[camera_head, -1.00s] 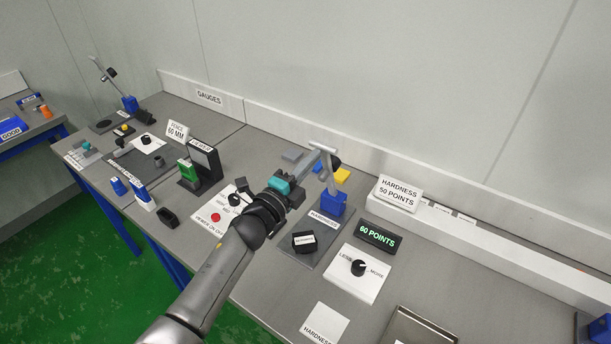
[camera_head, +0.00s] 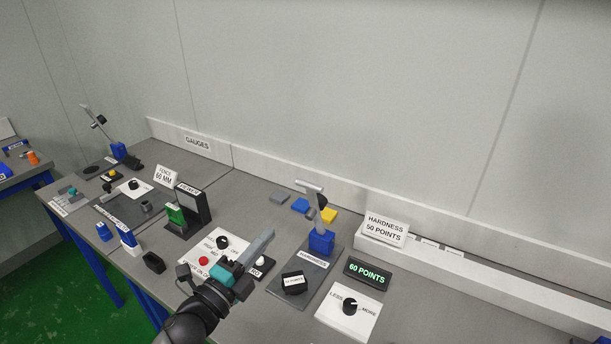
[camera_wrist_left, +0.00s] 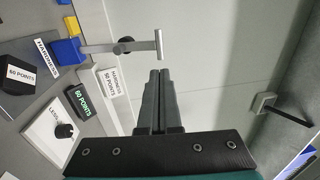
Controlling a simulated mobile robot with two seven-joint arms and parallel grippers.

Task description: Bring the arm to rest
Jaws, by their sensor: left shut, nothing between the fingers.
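My left gripper (camera_head: 268,236) is shut and empty, its long grey fingers together above the bench beside the dial panel. Its teal part and dark wrist show behind the fingers, and my arm comes in from the bottom left. In the left wrist view the fingers (camera_wrist_left: 159,78) are closed side by side, with the wall behind them. They appear apart from the things around them. My right gripper does not show.
A blue hardness stand (camera_head: 321,242) with a raised lever stands right of the gripper. A dark block (camera_head: 293,283), a green 60 POINTS display (camera_head: 367,274) and a LESS/MORE knob panel (camera_head: 347,312) lie nearby. A black viewer (camera_head: 193,206) stands to the left.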

